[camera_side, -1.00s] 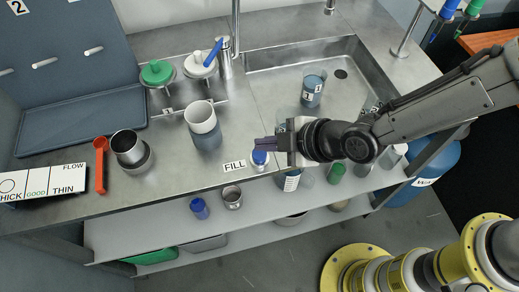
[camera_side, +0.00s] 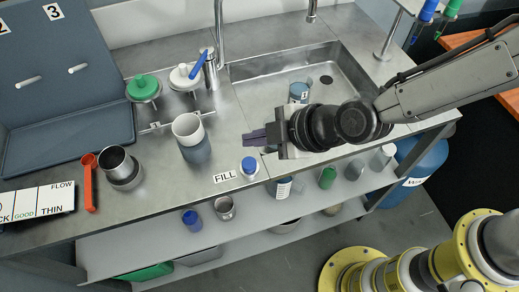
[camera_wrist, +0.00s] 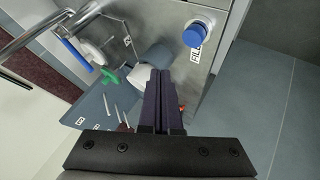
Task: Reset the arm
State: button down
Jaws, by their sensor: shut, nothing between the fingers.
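My gripper (camera_side: 256,137) is shut and empty.
A tall faucet (camera_side: 219,30) rises behind. A lower shelf (camera_side: 150,235) holds several bottles.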

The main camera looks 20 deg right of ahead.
jog(key=shift+w+d, duration=0.25)
jog(key=shift+w, duration=0.05)
jog(key=w+d+r+m+t, duration=0.3)
jog(key=w+d+r, duration=0.4)
jog(key=d+r, duration=0.45)
jog(key=s+d+r+m+t+h, duration=0.1)
jog(key=s+d+r, duration=0.1)
jog(key=d+r, duration=0.3)
jog(key=s+d+r+m, duration=0.1)
jog(key=d+r+m, duration=0.15)
jog(key=d, duration=0.45)
jog(key=s+d+m+h, duration=0.3)
jog(key=s+d, duration=0.6)
jog(key=d, duration=0.1)
jog(key=s+d+f+m+g+h, duration=0.1)
jog(key=s+d+f+m+g, duration=0.1)
jog(key=s+f+m, duration=0.2)
jog(key=s+d+f+m+g+h, duration=0.1)
jog(key=s+d+f+m+g, duration=0.2)
jog(key=s, duration=0.6)
jog(key=shift+d+f+m, duration=0.25)
jog(key=shift+f+m, duration=0.2)
jog(key=shift+f, duration=0.1)
